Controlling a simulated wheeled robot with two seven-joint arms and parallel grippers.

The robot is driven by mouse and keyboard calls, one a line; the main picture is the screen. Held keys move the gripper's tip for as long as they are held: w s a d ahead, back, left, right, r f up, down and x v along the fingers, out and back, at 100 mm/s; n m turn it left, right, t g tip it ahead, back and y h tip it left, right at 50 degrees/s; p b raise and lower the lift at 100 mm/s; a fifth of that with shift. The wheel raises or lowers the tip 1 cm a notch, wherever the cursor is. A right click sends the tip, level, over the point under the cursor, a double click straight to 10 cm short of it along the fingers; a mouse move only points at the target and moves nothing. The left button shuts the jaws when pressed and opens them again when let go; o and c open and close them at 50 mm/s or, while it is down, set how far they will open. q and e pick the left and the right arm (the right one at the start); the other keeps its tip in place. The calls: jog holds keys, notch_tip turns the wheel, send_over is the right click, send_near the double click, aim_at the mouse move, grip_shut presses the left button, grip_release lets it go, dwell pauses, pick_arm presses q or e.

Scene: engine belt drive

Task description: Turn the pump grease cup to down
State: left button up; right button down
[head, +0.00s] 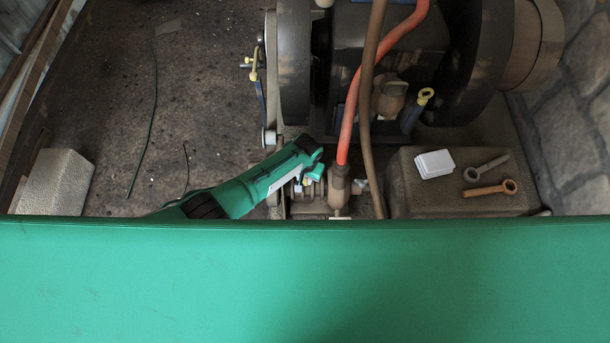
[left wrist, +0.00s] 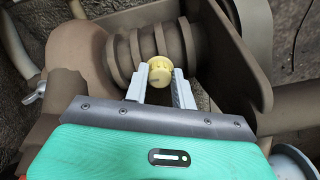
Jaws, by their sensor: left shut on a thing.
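The pump grease cup (left wrist: 160,72) is a small round yellow cap in the left wrist view, set against the pump's ribbed brown body (left wrist: 180,42). My left gripper (left wrist: 160,84) has its two grey fingers on either side of the cap and is shut on it. A small dark mark shows low on the cap's face; I cannot tell which way the cup is turned. In the head view my left gripper (head: 312,174) reaches in from the left to the pump (head: 339,190), and it hides the cup. My right gripper is not in view.
An orange hose (head: 349,110) and a brown hose (head: 366,100) run down close to the pump. The dark engine stands behind. Floor at left is mostly clear.

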pick_arm(q)
jog(key=m, duration=0.5)
jog(key=shift+a+m+p, duration=0.1)
jog(key=shift+m+p, duration=0.2)
jog(key=m, duration=0.3)
jog(key=shift+w+m, duration=0.1)
jog(key=shift+m, duration=0.2)
jog(key=m, duration=0.4)
jog(key=shift+w+m, duration=0.1)
jog(key=shift+m, duration=1.3)
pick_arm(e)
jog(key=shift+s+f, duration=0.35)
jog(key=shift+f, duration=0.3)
pick_arm(q)
jog(key=shift+h, duration=0.3)
jog(key=shift+m, duration=0.3)
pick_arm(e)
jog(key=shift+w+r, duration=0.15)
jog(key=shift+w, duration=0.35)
